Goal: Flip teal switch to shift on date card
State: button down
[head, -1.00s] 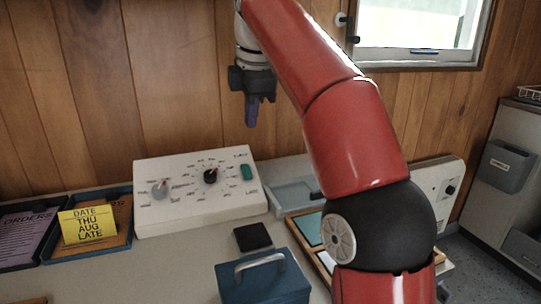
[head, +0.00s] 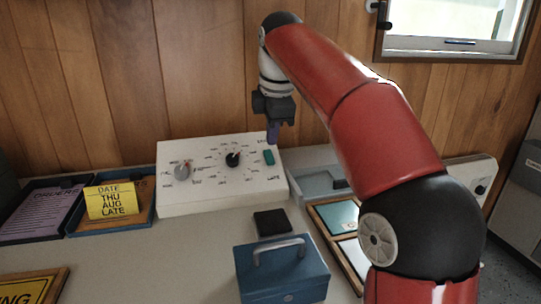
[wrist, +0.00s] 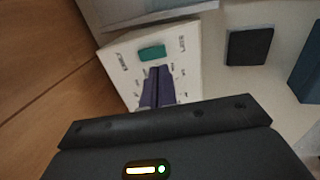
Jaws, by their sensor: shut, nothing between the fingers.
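A yellow date card (head: 112,201) reads DATE, THU, AUG, LATE and stands in the tray at the left. The teal switch (head: 269,157) is at the right end of the white control panel (head: 215,200), with small labels above and below it. The lower label looks like LATE; the upper one is too blurred to read. I cannot tell which way the switch is tipped. My gripper (head: 273,134) is shut and empty, pointing down just above the switch in the picture. In the wrist view, its purple fingers (wrist: 157,88) appear close to the teal switch (wrist: 152,53), with no contact visible.
The panel also has a grey knob (head: 183,171) and a black knob (head: 233,159) with dial marks. A black pad (head: 270,223) and a blue box with a handle (head: 284,272) sit in front. A wooden wall is behind the panel.

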aim_at(270, 160)
jog(key=shift+b+x, duration=0.45)
jog(key=shift+x, duration=2.1)
jog(key=f+t+b, duration=0.1)
jog(key=b, duration=0.2)
jog(key=shift+s+f, duration=0.1)
jog(key=shift+f, duration=0.25)
jog(key=shift+r+b, duration=0.15)
jog(key=shift+b, duration=0.2)
jog(key=shift+r, duration=0.1)
jog(key=shift+r+p, duration=0.1)
jog(key=shift+p, duration=0.3)
jog(key=shift+r+p, duration=0.55)
jog(key=shift+p, duration=0.1)
jog(key=shift+r, duration=0.15)
